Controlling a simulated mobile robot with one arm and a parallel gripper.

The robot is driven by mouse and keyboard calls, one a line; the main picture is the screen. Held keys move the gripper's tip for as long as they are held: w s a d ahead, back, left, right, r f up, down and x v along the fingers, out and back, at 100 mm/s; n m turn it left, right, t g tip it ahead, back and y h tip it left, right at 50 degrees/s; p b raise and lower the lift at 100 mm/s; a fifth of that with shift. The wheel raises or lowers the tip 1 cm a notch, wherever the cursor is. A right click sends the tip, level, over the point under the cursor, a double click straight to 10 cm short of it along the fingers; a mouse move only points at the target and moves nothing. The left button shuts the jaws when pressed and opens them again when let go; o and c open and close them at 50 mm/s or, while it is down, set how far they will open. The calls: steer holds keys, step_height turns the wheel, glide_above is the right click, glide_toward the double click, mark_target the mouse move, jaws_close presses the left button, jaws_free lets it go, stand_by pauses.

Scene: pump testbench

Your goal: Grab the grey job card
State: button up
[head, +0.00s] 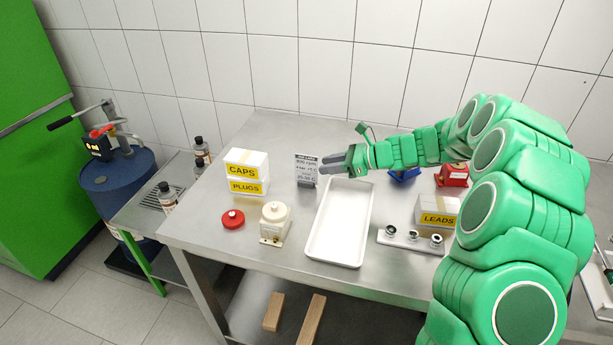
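The grey job card (306,169) stands upright on the steel table, toward the back, with dark printed text facing me. My gripper (322,163) comes in from the right, its dark fingers pointing left at the card's right edge. The two fingers look apart, with a narrow gap between them. The tips are close beside or overlapping the card's edge in this view. I cannot tell whether they touch it.
A white tray (340,222) lies just in front of my gripper. CAPS (243,168) and PLUGS (245,188) boxes stand left of the card. A red knob (233,219) and a cream part (275,223) sit in front. A LEADS box (438,217) is at right.

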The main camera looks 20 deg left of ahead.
mark_target(306, 180)
steer(key=shift+a+f, duration=0.3)
steer(key=shift+f, duration=0.15)
steer(key=shift+x, duration=3.6)
steer(key=shift+f, duration=0.2)
jaws_close()
